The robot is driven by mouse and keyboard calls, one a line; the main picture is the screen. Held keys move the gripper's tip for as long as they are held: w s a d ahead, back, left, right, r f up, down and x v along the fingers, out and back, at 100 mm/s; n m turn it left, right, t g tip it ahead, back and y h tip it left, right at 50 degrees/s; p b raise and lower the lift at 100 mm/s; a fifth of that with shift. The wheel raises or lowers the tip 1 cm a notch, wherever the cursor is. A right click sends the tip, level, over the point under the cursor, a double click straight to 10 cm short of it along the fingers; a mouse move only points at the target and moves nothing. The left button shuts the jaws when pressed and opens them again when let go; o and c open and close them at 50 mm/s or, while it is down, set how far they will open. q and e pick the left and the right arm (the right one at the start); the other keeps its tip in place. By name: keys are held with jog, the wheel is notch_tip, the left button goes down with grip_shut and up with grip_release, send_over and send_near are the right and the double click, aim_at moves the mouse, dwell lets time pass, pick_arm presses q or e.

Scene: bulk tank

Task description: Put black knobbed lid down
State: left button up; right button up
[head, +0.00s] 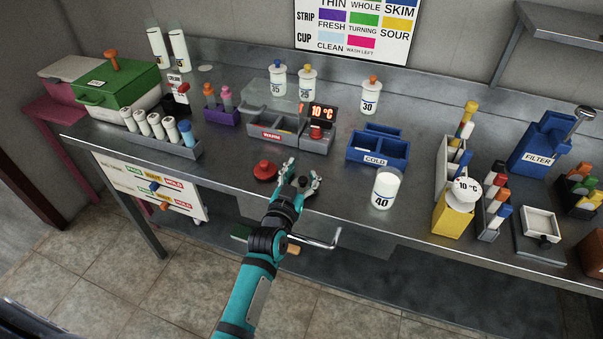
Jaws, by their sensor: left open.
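My left gripper (303,175) is open over the front part of the steel bench, its two fingers spread. A small dark round piece (307,192), which looks like the black knobbed lid, sits low at the fingers, on or just above the bench top. The fingers partly hide it, and I cannot tell whether they touch it. A red knobbed lid (265,170) lies on the bench just left of the gripper. A white jar marked 40 (384,188) stands to the right with no knobbed lid on it. My right gripper is not in view.
Several knob-lidded jars, such as the 30 jar (370,98), stand farther back. Bare bench lies between gripper and 40 jar.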

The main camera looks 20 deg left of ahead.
pick_arm(q)
jog(key=shift+o, duration=0.5)
jog(key=shift+f, duration=0.1)
jog(key=shift+s, duration=0.15)
jog(key=s+r, duration=0.1)
jog(key=s, duration=1)
jog(key=shift+s+b, duration=0.3)
jog(key=shift+s, duration=0.05)
